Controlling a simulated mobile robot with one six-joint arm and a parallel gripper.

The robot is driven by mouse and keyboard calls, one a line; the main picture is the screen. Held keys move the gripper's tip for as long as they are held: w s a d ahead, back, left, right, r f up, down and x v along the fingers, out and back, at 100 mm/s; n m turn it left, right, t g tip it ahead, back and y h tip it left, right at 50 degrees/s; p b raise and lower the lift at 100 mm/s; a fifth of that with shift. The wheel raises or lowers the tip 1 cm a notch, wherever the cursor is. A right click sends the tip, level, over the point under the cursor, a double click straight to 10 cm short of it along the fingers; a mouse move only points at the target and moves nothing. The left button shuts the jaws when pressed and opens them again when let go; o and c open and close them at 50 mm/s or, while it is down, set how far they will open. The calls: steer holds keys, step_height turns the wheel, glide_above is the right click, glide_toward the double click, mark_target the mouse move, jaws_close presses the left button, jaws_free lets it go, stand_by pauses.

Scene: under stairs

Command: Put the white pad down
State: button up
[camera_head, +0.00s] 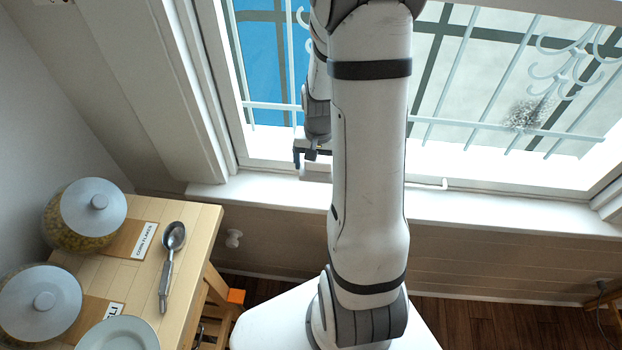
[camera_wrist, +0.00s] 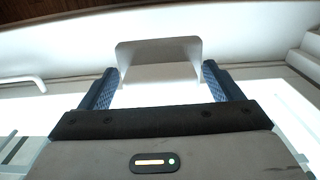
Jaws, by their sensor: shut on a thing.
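The white pad (camera_wrist: 160,52) is between the two blue-lined fingers of my gripper (camera_wrist: 160,72) in the wrist view. My gripper is shut on it, and the pad extends past the fingertips. In the head view my gripper (camera_head: 309,153) is in front of the window, partly hidden behind my arm. A pale edge of the pad (camera_head: 315,174) shows just below it, against the white window sill (camera_head: 262,195). I cannot tell whether the pad touches the sill.
The barred window (camera_head: 480,85) is behind the arm. The sill to the right looks mostly clear, with a small white handle (camera_head: 445,183).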

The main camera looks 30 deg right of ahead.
mark_target(317, 173)
step_height(317, 173, down, 5)
steer(key=shift+w+r, duration=0.1)
steer(key=shift+r, duration=0.05)
steer(key=shift+f+p, duration=0.55)
steer(key=shift+f, duration=1.55)
steer(key=shift+f, duration=0.15)
steer(key=o, duration=0.7)
